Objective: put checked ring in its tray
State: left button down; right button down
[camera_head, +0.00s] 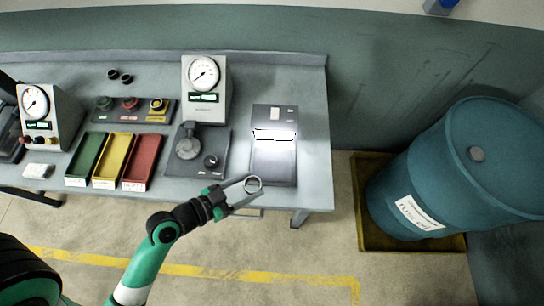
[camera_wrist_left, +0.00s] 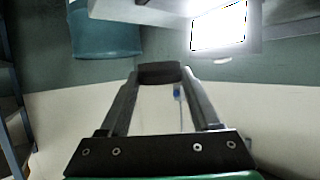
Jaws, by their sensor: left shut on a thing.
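My left gripper (camera_head: 250,186) is shut on a grey metal ring (camera_head: 261,184), held near the front edge of the bench, below the lit device. In the left wrist view the ring (camera_wrist_left: 158,73) shows edge-on as a dark band between the fingertips of the left gripper (camera_wrist_left: 159,76). Three trays stand on the left part of the bench: green (camera_head: 86,156), yellow (camera_head: 113,158) and red (camera_head: 142,160). Each has a white label at its front, too small to read. My right gripper is not in view.
The lit device (camera_head: 274,160) stands at the right end of the bench (camera_head: 313,130). A dial gauge (camera_head: 205,90), a grey fixture with a knob (camera_head: 189,147) and a panel with three coloured rings (camera_head: 131,110) stand left of it. A blue drum (camera_head: 455,165) stands right.

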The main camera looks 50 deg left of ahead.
pick_arm(q)
jog(key=w+a+f+b, duration=0.1)
jog(key=w+a+f, duration=0.3)
jog(key=w, duration=0.4)
jog(key=b, duration=0.2)
send_over(269, 166)
jog(key=s, duration=0.1)
jog(key=f, duration=0.4)
jog(key=shift+s+d+f, duration=0.15)
jog(key=shift+d, duration=0.2)
jog(key=shift+w+a+f, duration=0.1)
jog(key=shift+w+f, duration=0.05)
jog(key=shift+w, duration=0.05)
jog(key=f+b, duration=0.1)
jog(key=w+f, duration=0.1)
jog(key=f, duration=0.1)
jog(key=shift+a+f+b, duration=0.2)
jog(key=shift+f+b, duration=0.1)
jog(key=shift+b, duration=0.1)
jog(key=shift+f, duration=0.15)
jog(key=shift+s, duration=0.1)
